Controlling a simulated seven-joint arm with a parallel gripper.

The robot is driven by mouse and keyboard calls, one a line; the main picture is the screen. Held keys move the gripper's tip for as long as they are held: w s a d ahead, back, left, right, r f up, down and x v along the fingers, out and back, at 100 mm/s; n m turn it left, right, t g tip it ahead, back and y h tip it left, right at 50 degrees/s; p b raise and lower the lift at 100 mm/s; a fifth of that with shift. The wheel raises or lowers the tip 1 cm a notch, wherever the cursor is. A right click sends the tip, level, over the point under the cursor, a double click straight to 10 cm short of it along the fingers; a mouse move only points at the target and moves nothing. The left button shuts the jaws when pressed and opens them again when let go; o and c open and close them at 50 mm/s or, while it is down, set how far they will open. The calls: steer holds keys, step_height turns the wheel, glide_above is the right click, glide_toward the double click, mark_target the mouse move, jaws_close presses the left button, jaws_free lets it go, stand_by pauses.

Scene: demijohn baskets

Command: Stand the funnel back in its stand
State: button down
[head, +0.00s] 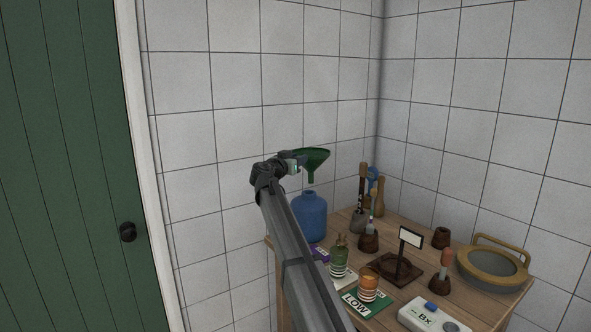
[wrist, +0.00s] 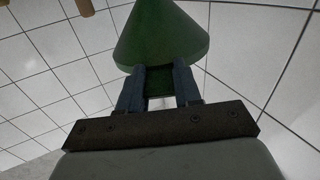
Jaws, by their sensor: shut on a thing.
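The green funnel (head: 313,157) is held in the air, upright, wide mouth up and spout down. Its spout tip is just above the neck of the blue demijohn (head: 309,217) in the head view; I cannot tell if it is directly over it. My gripper (head: 298,166) is shut on the funnel's side. The wrist view shows both fingers (wrist: 159,78) around a green part, with the green cone (wrist: 160,38) beyond them. A dark wooden base with a post and a white plate (head: 411,238) stands mid-table; I cannot tell whether it is the funnel's stand.
The wooden table (head: 338,224) is crowded. Tiled walls close the corner behind.

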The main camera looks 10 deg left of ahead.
steer(key=s+d+n+t+y, duration=0.1)
steer(key=d+n+y, duration=0.15)
steer(key=d, duration=0.95)
steer(key=s+d+n+y, duration=0.1)
steer(key=d+y, duration=0.2)
steer(key=d, duration=0.8)
steer(key=d+f+m+h, duration=0.1)
steer(key=d+f, duration=0.3)
steer(key=d, duration=1.1)
steer(key=w+d+f+m+h, duration=0.1)
steer(key=d+f+m+h, duration=0.1)
steer(key=d, duration=1.4)
steer(key=shift+f+h, duration=0.55)
steer(key=shift+f, duration=0.35)
steer(key=shift+a, duration=0.1)
step_height(320, 180, down, 7)
steer(key=shift+r, duration=0.15)
steer(key=shift+f, duration=1.5)
